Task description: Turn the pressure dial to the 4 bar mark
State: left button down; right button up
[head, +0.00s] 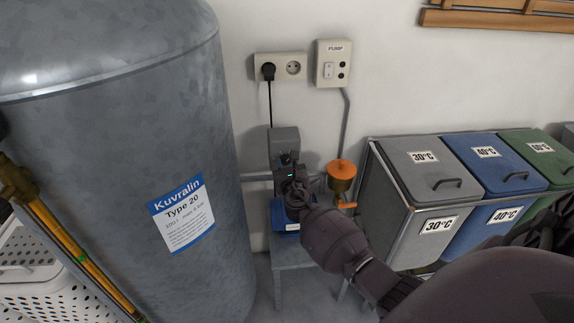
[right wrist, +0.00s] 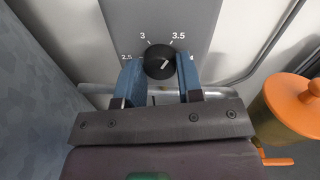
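The pressure dial (right wrist: 160,61) is a round black knob on a grey plate, with white marks 2.5, 3 and 3.5 around it. Its short white pointer slants up and right, towards the space past 3.5. The 4 mark is mostly hidden by a finger. My right gripper (right wrist: 161,72) has its two blue fingers on either side of the knob, seemingly touching it. In the head view the right gripper (head: 296,194) is in front of the grey pump box (head: 284,141) and hides the dial. My left gripper is not in view.
An orange-capped cup (head: 341,175) with an orange lever stands just right of the gripper. A large grey tank (head: 120,120) fills the left. Lidded laundry bins (head: 430,165) stand right. A socket (head: 293,68) and a pump switch box (head: 333,64) are on the wall above.

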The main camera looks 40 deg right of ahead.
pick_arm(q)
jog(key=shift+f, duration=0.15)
pick_arm(e)
jog(key=shift+c, duration=0.3)
jog(key=shift+f+m+b, duration=0.25)
jog(key=shift+m+b, duration=0.35)
jog(key=shift+m, duration=0.5)
jog(key=m+b, duration=0.2)
jog(key=m, duration=0.2)
jog(key=shift+f+m, duration=0.15)
jog(key=shift+m, duration=0.15)
jog(key=shift+m+h+b, duration=0.3)
jog(key=shift+m+b, duration=0.2)
jog(key=shift+m, duration=0.3)
jog(key=m+b, duration=0.1)
jog(key=m, duration=0.2)
jog(key=shift+r+m+b, duration=0.25)
jog(key=shift+m+b, duration=0.05)
jog(key=shift+m, duration=0.3)
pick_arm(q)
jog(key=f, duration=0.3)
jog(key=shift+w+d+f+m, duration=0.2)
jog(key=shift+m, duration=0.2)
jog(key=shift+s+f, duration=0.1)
